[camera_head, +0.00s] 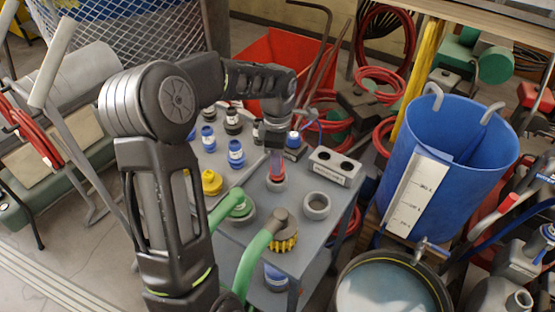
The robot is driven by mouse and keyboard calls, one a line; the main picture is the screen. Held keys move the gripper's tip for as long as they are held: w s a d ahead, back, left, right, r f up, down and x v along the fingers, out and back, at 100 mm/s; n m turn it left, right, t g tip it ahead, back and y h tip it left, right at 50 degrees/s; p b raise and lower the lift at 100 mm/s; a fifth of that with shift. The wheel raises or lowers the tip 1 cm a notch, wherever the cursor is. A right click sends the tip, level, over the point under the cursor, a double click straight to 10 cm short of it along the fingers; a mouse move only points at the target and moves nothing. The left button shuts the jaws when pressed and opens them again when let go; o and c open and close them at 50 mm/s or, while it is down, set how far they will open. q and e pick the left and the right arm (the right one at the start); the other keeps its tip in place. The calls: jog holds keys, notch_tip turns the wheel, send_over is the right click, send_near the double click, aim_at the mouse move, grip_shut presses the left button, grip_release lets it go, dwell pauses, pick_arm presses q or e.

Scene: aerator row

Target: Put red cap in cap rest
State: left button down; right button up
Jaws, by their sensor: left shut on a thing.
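My left gripper (276,153) points down over the grey table and is shut on the red cap (277,174). The red cap is upright, at or just above a grey ring-shaped socket (275,185); I cannot tell whether it still sits in it. My right gripper is not in view.
An empty grey ring (316,206) is near the table's right edge. A blue tank (450,140) stands right.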

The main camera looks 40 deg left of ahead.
pick_arm(q)
jog(key=shift+f+b, duration=1)
jog(key=shift+f, duration=0.4)
jog(key=c, duration=1)
grip_release()
jog(key=shift+c, duration=0.2)
jog(key=shift+r, duration=0.15)
notch_tip(320, 180, up, 8)
jog(key=shift+f, duration=0.2)
